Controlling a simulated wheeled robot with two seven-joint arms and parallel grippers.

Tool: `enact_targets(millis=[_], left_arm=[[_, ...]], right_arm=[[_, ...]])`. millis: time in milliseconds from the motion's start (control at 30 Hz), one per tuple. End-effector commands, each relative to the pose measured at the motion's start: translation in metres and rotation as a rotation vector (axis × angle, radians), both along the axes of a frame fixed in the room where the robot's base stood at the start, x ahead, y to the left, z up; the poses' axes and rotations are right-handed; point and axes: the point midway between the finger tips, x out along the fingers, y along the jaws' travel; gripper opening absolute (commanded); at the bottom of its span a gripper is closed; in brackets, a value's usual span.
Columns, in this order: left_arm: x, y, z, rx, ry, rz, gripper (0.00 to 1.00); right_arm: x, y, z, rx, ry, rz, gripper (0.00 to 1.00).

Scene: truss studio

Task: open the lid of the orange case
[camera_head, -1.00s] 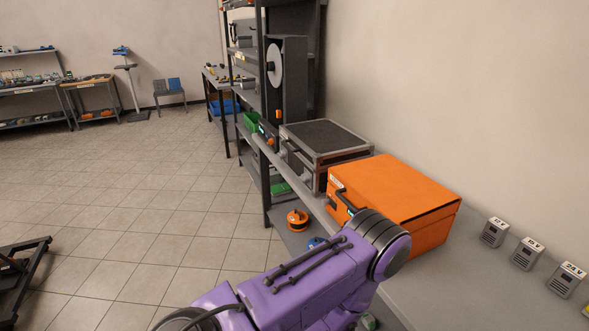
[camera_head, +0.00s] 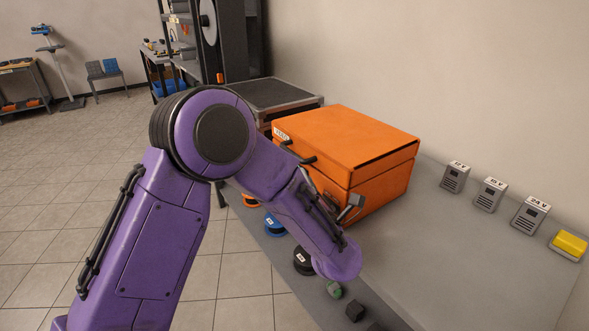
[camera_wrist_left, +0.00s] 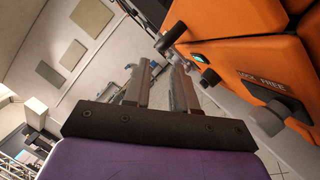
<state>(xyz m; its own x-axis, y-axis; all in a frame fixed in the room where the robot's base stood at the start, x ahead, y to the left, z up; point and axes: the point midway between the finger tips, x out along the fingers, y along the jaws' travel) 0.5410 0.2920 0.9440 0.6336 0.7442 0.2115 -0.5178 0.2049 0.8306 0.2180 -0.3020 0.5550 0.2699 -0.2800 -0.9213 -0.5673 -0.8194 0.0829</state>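The orange case (camera_head: 345,140) stands on the grey bench with its lid down. A dark seam runs along its side, and a dark handle (camera_head: 300,158) shows on its front, partly hidden by my arm. My left gripper (camera_head: 351,206) is just in front of the case's front face, near its right corner. In the left wrist view the two fingers (camera_wrist_left: 162,75) stand apart with nothing between them. There the orange case (camera_wrist_left: 240,55) is at the upper right, beside the fingers, with dark fittings on its face. Whether a finger touches it, I cannot tell.
The grey bench (camera_head: 440,250) is clear right of the case. Several labelled grey blocks (camera_head: 490,195) and a yellow-topped one (camera_head: 569,245) line the wall. A dark-topped case (camera_head: 275,93) stands behind. Blue (camera_head: 273,224) and black (camera_head: 303,261) spools sit along the front.

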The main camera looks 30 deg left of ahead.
Motion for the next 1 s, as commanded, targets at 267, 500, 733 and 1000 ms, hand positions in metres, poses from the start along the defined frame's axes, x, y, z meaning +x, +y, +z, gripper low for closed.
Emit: enact_targets(millis=[267,500,733,1000], left_arm=[[0.039,0.045,0.016,0.002,0.007,0.001,0.26],[0.060,0.068,0.020,0.006,0.011,-0.003,0.26],[0.062,0.070,0.020,0.007,0.012,-0.004,0.26],[0.062,0.069,0.020,0.008,0.012,-0.005,0.00]], right_arm=[[0.000,0.000,0.020,0.000,-0.001,0.000,0.00],[0.000,0.000,0.025,0.000,-0.001,0.000,0.00],[0.000,0.000,0.024,-0.001,-0.001,0.000,0.00],[0.000,0.000,0.024,-0.001,-0.001,0.000,0.00]])
